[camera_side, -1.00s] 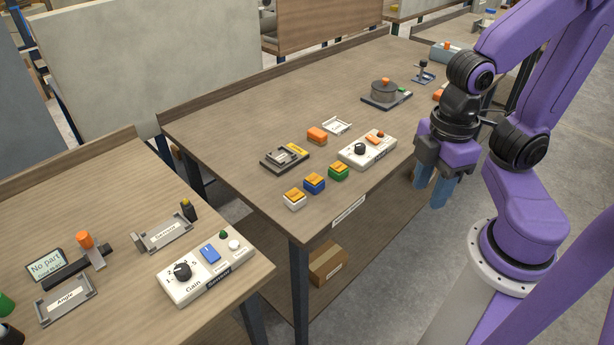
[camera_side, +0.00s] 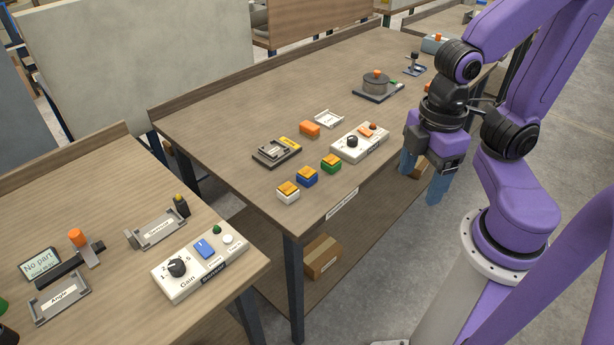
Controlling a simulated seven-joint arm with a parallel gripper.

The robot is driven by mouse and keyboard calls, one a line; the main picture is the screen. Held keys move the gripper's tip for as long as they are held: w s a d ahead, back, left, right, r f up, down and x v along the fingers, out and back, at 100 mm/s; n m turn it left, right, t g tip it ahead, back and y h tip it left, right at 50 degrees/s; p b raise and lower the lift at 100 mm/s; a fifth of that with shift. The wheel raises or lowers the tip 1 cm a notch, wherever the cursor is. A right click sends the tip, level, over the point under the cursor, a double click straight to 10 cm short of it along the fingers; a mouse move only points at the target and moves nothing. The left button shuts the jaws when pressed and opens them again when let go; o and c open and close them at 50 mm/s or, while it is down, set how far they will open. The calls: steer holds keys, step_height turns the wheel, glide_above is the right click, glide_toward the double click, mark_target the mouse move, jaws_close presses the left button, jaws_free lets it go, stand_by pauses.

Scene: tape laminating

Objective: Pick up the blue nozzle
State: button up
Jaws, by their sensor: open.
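The blue nozzle (camera_side: 307,177) appears to be the small blue block with an orange-yellow top on the middle table, near its front edge. It stands in a row between a similar white block (camera_side: 288,194) and a similar green block (camera_side: 331,164). My gripper (camera_side: 422,184) has blue fingers that point down and stand apart, with nothing between them. It is beyond the table's front edge, to the right of the blue block and well apart from it. Nothing hides the blue block.
A white control box (camera_side: 360,144) stands right of the row. A dark fixture (camera_side: 277,152), an orange block (camera_side: 310,129) and a white bracket (camera_side: 329,118) lie behind. A round grey device (camera_side: 376,84) is farther back. Another table with a control box (camera_side: 200,263) is at left.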

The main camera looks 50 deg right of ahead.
steer(key=w+a+n, duration=0.2)
steer(key=w+n, duration=0.1)
steer(key=w, duration=1.2)
steer(key=n, duration=0.3)
glide_above(307, 172)
steer(key=f, duration=1.2)
steer(key=shift+s+d+f, duration=0.1)
steer(key=shift+d, duration=0.1)
steer(key=shift+a+f, duration=0.15)
steer(key=shift+f, duration=2.8)
steer(key=c, duration=1.2)
